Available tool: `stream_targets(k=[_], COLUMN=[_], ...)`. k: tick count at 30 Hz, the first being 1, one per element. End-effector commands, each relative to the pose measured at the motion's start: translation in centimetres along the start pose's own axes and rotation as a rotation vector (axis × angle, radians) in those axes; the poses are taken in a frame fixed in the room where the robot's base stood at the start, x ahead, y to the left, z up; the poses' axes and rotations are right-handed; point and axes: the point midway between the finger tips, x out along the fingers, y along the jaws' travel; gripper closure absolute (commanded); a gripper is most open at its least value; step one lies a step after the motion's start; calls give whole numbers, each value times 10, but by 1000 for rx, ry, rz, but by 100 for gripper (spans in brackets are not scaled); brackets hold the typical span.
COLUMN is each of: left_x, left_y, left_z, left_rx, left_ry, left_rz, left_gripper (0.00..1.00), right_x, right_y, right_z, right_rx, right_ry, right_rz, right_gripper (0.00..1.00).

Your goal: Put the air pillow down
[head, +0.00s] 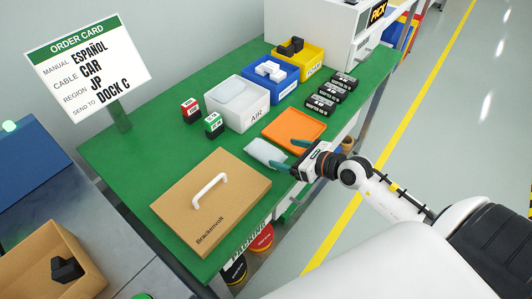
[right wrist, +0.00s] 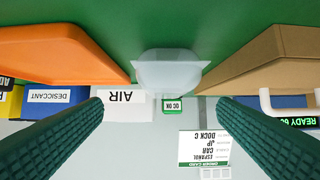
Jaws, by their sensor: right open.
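The air pillow (head: 266,152) is a pale, translucent pouch. It lies on the green table (head: 140,150) between the orange tray (head: 295,130) and the closed brown box (head: 180,210). My right gripper (head: 287,155) is at the pillow's right end with its teal fingers spread. In the right wrist view the pillow (right wrist: 168,72) shows beyond and between the two open fingers (right wrist: 160,105), with a gap on each side. Nothing is held. My left gripper is not in view.
The white AIR bin (head: 240,103), blue bin (head: 272,75) and yellow bin (head: 312,62) stand behind. Small red (head: 190,110) and green (head: 214,124) boxes stand left of the AIR bin. Several black boxes (head: 330,95) line the right. An order card (head: 88,65) stands at the back left.

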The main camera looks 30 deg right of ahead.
Motion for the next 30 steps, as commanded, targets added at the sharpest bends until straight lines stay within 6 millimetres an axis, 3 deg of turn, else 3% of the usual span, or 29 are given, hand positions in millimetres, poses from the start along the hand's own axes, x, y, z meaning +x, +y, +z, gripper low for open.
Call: stream_targets(k=[3, 11, 19, 28, 30], left_x=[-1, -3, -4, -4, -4], left_y=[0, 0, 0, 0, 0], left_z=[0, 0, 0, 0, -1], left_rx=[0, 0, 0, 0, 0], left_ry=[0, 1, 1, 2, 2], left_rz=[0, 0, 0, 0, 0], left_gripper=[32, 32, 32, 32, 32], right_x=[18, 37, 75, 80, 80], right_y=[0, -2, -8, -8, -8], right_z=[-1, -2, -2, -1, -1], right_rx=[1, 1, 0, -1, -1], right_ry=[2, 1, 0, -1, -1], right_rz=[0, 0, -1, -1, -1], right_gripper=[18, 18, 18, 18, 28])
